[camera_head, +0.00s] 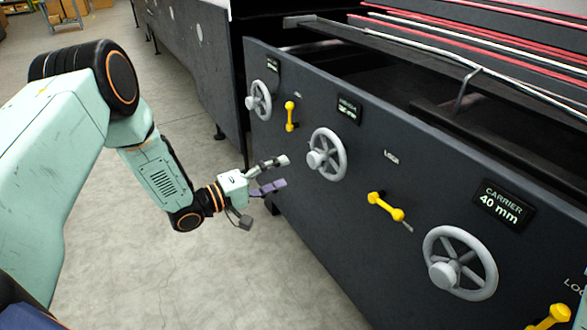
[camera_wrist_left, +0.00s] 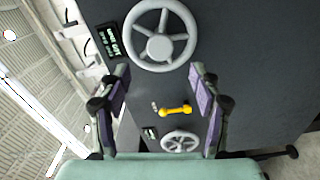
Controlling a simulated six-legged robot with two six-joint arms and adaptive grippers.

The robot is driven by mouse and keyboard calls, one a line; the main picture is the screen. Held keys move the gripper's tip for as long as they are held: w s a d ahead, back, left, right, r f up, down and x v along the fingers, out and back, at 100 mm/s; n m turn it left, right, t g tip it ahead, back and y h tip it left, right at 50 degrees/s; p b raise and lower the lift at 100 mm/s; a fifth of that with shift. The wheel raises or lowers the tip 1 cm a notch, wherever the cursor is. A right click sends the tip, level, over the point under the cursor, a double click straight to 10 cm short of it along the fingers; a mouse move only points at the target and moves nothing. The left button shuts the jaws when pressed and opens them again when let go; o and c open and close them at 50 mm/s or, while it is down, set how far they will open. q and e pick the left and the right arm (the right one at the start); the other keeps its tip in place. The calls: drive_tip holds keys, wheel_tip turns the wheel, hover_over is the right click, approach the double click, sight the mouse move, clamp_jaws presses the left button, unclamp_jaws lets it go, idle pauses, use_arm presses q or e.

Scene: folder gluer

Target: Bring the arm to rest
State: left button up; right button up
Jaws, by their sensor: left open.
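My left arm comes in from the left in the head view, and its gripper (camera_head: 275,174) is open and empty. It hangs in front of the dark machine panel (camera_head: 372,160), just left of and slightly below the middle grey handwheel (camera_head: 327,155). In the left wrist view the two purple-padded fingers (camera_wrist_left: 160,95) stand wide apart with nothing between them but the panel behind. That view also shows a large handwheel (camera_wrist_left: 160,36) beyond the fingertips and a yellow lever (camera_wrist_left: 176,110). My right gripper is not in view.
The panel carries more handwheels (camera_head: 460,263) and yellow levers (camera_head: 386,206), which stick out from it. A display reads "CARRIER 40 mm" (camera_head: 503,206). Red and white belts (camera_head: 480,40) run along the machine top. The concrete floor (camera_head: 150,270) below the arm is clear. Boxes (camera_head: 66,10) stand far back left.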

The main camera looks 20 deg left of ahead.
use_arm(q)
drive_tip(key=shift+s+a, duration=0.35)
drive_tip(key=shift+s, duration=0.1)
wheel_tip(320, 180, down, 8)
drive_tip(key=s+a+m+g+y, duration=0.1)
drive_tip(key=s+m+y, duration=0.15)
drive_tip(key=y, duration=0.25)
drive_tip(key=s+d+f+m+g+y+p, duration=0.25)
drive_tip(key=s+f+g, duration=0.35)
drive_tip(key=s, duration=0.6)
drive_tip(key=s+d+r+m+g+y+p, duration=0.1)
drive_tip(key=s+m+g+y+p, duration=0.2)
drive_tip(key=s, duration=2.1)
drive_tip(key=g, duration=0.4)
drive_tip(key=shift+s+d+r+p, duration=0.15)
drive_tip(key=shift+s+d+p, duration=0.05)
drive_tip(key=shift+s+p, duration=0.15)
